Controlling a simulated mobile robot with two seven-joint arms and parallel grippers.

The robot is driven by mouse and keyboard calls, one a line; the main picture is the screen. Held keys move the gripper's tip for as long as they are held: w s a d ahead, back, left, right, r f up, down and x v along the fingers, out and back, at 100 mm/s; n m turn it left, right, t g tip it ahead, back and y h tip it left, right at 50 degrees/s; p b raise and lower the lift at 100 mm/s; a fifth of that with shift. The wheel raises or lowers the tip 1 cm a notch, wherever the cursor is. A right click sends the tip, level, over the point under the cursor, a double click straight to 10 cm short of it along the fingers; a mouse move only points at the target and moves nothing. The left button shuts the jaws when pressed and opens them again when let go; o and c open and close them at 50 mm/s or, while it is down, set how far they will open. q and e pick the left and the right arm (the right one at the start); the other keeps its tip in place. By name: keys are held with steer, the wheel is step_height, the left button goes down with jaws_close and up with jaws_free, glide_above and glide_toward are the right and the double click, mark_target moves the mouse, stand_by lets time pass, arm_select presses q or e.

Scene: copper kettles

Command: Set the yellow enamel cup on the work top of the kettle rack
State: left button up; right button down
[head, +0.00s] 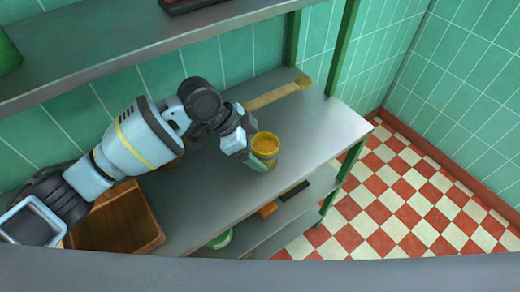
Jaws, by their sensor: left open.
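The yellow enamel cup (267,146) stands upright on the grey metal work top (325,125) of the kettle rack, near its front edge. My left gripper (254,158) is at the cup's left side, with a finger close against the cup wall. The jaws are open. I cannot tell whether a finger touches the cup, and the far finger is hidden. My right gripper is not in the head view.
A brown wooden box (117,222) stands at the work top's left end. A wooden brush (280,94) lies at the back. A lower shelf (290,210) holds small items. An upper shelf (130,50) runs above. The work top's right part is clear.

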arm_select(q)
steer(key=v, duration=0.5)
steer(key=shift+a+r, duration=0.2)
steer(key=shift+r, duration=0.1)
steer(key=shift+s, duration=0.1)
